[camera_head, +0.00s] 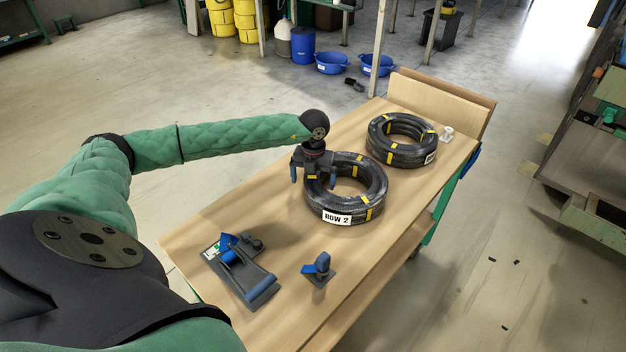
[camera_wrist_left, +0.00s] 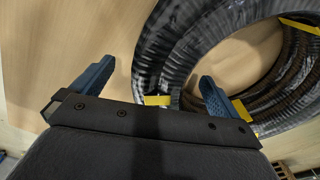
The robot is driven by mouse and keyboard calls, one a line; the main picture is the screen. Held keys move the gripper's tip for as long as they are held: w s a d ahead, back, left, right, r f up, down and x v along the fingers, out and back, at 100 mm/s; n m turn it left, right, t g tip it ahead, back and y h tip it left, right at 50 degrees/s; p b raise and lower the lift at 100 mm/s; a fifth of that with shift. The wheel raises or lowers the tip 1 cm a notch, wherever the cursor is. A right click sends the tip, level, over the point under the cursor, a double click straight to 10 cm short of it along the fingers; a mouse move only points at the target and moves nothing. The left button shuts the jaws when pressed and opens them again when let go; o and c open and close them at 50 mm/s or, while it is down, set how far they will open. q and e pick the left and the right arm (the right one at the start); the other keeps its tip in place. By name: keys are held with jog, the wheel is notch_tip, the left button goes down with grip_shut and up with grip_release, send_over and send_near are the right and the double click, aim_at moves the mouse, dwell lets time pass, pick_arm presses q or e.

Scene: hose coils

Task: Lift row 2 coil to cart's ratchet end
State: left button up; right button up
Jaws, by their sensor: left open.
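The row 2 coil (camera_head: 368,204) is a black hose ring with yellow bands and a white "ROW 2" label, lying flat on the wooden cart top (camera_head: 280,215). My left gripper (camera_head: 314,180) is open at the coil's left side. In the left wrist view the coil (camera_wrist_left: 165,45) passes between the open blue fingers (camera_wrist_left: 150,85), with one finger over bare wood and the other at the ring's inner side. Whether the fingers touch the hose cannot be told. A blue and grey ratchet device (camera_head: 243,270) lies at the cart's near end. My right gripper is out of view.
A second black coil (camera_head: 401,140) lies at the cart's far end, beside a small white item (camera_head: 447,133). A small blue-topped clamp (camera_head: 319,268) stands near the ratchet device. Bare wood lies between these and the row 2 coil. A raised board (camera_head: 440,100) closes the far end.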

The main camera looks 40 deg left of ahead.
pick_arm(q)
jog(key=shift+w+r+p, duration=0.15)
jog(key=shift+r+p, duration=0.7)
jog(key=shift+r, duration=2.4)
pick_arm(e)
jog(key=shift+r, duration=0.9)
pick_arm(q)
notch_tip(320, 180, up, 8)
jog(key=b, duration=0.3)
jog(key=shift+w+a, duration=0.15)
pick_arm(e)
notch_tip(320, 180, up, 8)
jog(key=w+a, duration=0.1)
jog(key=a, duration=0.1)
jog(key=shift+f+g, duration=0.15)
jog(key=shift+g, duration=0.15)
pick_arm(q)
jog(key=shift+f, duration=0.2)
